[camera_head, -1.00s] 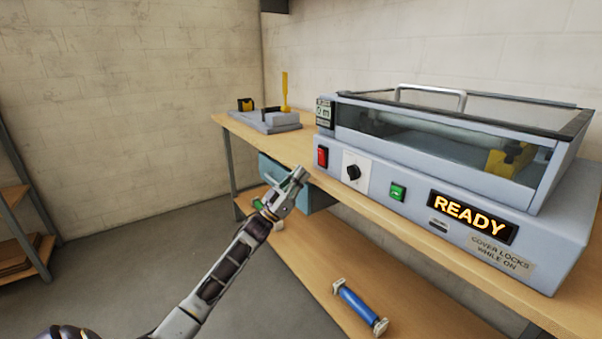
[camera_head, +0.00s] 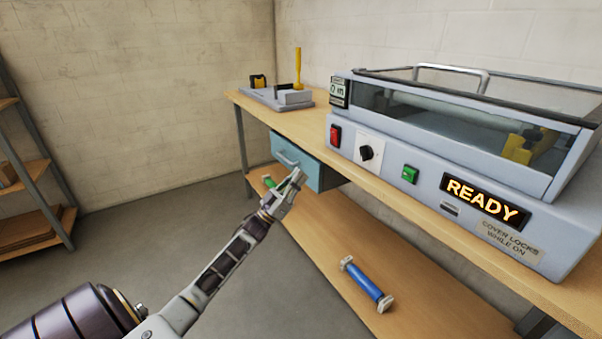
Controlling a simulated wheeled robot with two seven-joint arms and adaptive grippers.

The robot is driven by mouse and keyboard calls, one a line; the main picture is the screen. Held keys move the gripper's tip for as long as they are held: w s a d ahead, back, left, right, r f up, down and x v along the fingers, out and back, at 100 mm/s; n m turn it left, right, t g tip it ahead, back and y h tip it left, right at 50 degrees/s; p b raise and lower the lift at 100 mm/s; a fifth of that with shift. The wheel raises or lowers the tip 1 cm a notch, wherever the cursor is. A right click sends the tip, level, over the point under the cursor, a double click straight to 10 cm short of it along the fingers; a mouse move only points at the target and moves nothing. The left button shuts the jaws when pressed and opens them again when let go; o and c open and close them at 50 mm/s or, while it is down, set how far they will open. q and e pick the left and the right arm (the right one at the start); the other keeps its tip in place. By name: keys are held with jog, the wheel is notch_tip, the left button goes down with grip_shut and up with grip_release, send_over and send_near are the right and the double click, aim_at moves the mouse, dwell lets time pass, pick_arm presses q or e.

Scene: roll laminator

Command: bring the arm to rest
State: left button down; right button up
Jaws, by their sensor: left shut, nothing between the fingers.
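My left gripper (camera_head: 292,184) is shut and empty. It is in the air in front of the bench, and in the picture it overlaps the lower part of the blue drawer (camera_head: 312,168). I cannot tell whether it touches the drawer. My left arm reaches in from the lower left. The roll laminator (camera_head: 440,160) stands on the bench with its cover down and its display (camera_head: 484,201) reading READY. My right gripper is not in view.
The wooden bench (camera_head: 250,105) carries a grey device with a yellow lever (camera_head: 298,70) at its far end. A blue roller (camera_head: 366,285) lies on the lower shelf (camera_head: 420,312). A shelf rack (camera_head: 35,200) stands at the left. The floor between is clear.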

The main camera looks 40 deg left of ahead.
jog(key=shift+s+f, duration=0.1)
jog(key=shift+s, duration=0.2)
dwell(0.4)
